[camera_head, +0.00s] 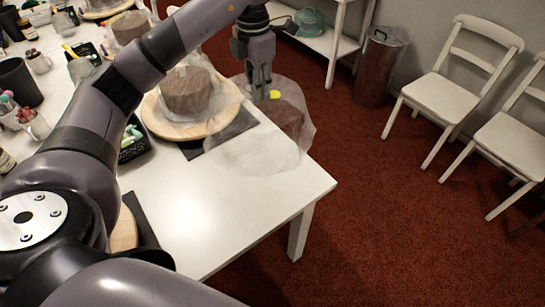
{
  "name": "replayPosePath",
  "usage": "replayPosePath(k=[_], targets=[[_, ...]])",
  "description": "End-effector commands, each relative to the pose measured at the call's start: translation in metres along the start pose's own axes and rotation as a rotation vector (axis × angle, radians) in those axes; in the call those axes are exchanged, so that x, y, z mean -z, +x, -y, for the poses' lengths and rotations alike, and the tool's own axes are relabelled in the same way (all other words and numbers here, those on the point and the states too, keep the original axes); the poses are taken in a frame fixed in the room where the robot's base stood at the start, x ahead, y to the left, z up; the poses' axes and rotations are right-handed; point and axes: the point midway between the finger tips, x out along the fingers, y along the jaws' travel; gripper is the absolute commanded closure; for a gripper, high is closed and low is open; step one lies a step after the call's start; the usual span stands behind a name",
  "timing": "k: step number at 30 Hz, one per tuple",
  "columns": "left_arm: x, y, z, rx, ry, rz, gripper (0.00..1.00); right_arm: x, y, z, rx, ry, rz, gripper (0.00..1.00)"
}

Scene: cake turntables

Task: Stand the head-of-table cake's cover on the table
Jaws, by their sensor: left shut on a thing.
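A see-through cake cover (285,122) hangs from my left gripper (262,92), at the table's right edge. My left gripper points down and is shut at the top of the cover, by a small yellow part. The cover looks partly over the table and partly past its edge, above the red floor; its exact height is hard to tell. Left of it, a brown cake (186,91) sits on a round wooden turntable (160,124). Clear material shows around this cake, and I cannot tell which cover it belongs to. My right gripper is out of view.
The white table (215,205) has clear room at its front right corner. A black basket (134,142), mugs, pots and another cake (130,27) crowd the left and back. White chairs (455,85), a metal bin (381,65) and a shelf (335,45) stand beyond.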

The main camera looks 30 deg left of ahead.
Motion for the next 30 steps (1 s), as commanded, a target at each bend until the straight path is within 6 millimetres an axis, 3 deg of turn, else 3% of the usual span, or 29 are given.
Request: replayPosePath(k=[7, 15, 25, 30], targets=[[0.001, 0.063, 0.002, 0.007, 0.002, -0.007, 1.0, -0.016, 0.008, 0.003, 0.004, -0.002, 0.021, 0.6], [0.002, 0.124, 0.001, 0.003, -0.001, -0.006, 1.0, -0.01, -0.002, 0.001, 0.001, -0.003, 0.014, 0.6], [0.001, 0.154, 0.001, 0.003, 0.0, -0.004, 1.0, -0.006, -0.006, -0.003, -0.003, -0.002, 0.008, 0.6], [0.001, 0.179, 0.001, 0.003, 0.0, -0.004, 1.0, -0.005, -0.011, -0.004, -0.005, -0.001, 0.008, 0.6]])
